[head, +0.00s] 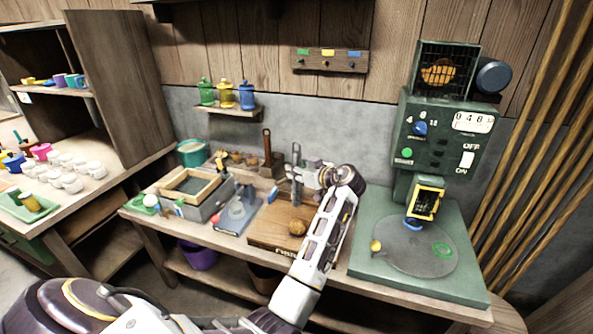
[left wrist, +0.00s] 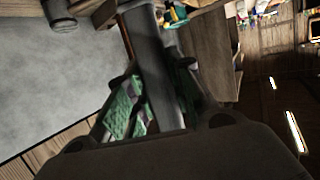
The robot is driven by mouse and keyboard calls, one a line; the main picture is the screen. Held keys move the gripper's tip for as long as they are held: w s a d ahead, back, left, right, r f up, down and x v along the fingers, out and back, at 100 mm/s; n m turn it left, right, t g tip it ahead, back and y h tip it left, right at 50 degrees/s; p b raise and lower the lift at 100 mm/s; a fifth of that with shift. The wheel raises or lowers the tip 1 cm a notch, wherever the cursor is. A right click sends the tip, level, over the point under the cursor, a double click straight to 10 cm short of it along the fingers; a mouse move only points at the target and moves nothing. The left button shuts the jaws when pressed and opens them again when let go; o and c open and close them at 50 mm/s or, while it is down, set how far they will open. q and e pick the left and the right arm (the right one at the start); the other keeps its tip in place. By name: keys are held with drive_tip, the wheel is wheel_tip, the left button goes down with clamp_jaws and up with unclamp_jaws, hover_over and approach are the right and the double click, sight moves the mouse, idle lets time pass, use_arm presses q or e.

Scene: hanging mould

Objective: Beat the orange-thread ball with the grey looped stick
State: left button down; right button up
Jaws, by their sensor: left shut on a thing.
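My left gripper (head: 299,177) is above the back of a wooden board, shut on a grey stick (head: 296,153) that stands roughly upright. In the left wrist view the grey shaft (left wrist: 155,65) runs between the green-padded fingers (left wrist: 155,108). I cannot make out its loop clearly. My left forearm passes just right of the ball and covers the board's right part. My right gripper is not in view.
A green machine (head: 444,118) with a round plate stands to the right. A grey box with a wooden frame (head: 190,188) and a blue-grey stand (head: 238,213) are left of the board. A shelf with jars (head: 229,110) hangs behind. The space above the ball looks clear.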

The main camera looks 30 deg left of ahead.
sight(299, 191)
use_arm(q)
drive_tip(key=shift+f+b, duration=2.65)
drive_tip(key=shift+f, duration=1.65)
wheel_tip(299, 191, up, 4)
drive_tip(key=shift+r+p, duration=0.1)
drive_tip(key=shift+p, duration=0.95)
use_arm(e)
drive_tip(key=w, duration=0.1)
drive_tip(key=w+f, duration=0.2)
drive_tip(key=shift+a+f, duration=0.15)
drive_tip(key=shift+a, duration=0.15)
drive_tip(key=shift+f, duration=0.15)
